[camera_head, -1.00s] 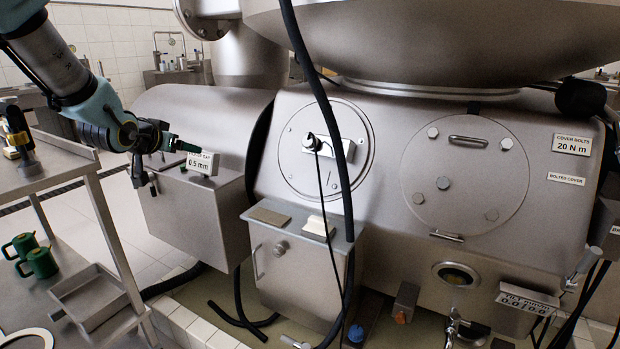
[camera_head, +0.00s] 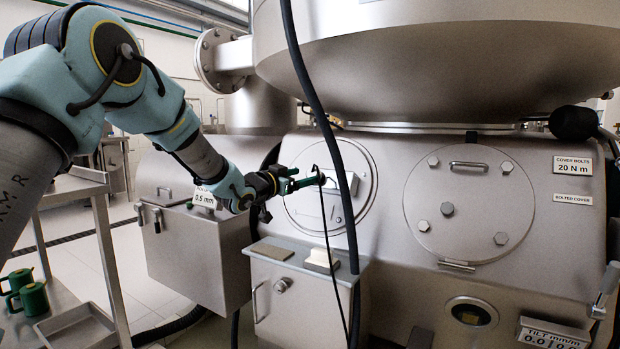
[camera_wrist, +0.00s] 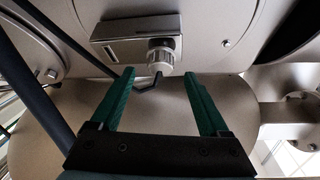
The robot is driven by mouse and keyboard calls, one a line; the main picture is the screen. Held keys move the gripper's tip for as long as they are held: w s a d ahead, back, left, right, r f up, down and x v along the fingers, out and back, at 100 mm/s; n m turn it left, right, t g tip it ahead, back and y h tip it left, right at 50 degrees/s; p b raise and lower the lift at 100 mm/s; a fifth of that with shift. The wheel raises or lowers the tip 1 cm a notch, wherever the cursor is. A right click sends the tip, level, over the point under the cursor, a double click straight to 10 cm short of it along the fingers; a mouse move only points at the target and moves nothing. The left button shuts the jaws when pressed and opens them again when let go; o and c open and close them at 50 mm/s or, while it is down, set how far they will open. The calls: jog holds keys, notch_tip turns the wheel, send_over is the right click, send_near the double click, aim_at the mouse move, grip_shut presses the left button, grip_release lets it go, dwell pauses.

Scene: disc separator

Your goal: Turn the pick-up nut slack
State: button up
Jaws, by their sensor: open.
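The pick-up nut, a pale knurled collar (camera_wrist: 162,56), sits on a rectangular metal bracket (camera_wrist: 118,28) in the wrist view. A small dark bent piece hangs below it. In the head view, the bracket (camera_head: 345,192) is on a round cover, and the nut is hard to make out behind my fingers and the dark cable. My gripper (camera_head: 312,181) has green fingers and is open and empty. In the wrist view, its fingertips (camera_wrist: 159,74) lie left and right of the nut in the picture; I cannot tell whether they reach around it.
A thick black hose (camera_head: 322,120) hangs in front of the round cover (camera_head: 308,212), close to my gripper. A grey box (camera_head: 200,245) lies below my forearm. A small cabinet (camera_head: 300,298) stands under the bracket. A bolted cover (camera_head: 468,190) is to the right.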

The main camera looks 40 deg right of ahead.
aim_at(311, 174)
jog(key=shift+w+d, duration=0.15)
jog(key=shift+d, duration=0.8)
jog(key=shift+w+d, duration=0.15)
jog(key=shift+d, duration=0.75)
jog(key=shift+c, duration=0.4)
grip_shut()
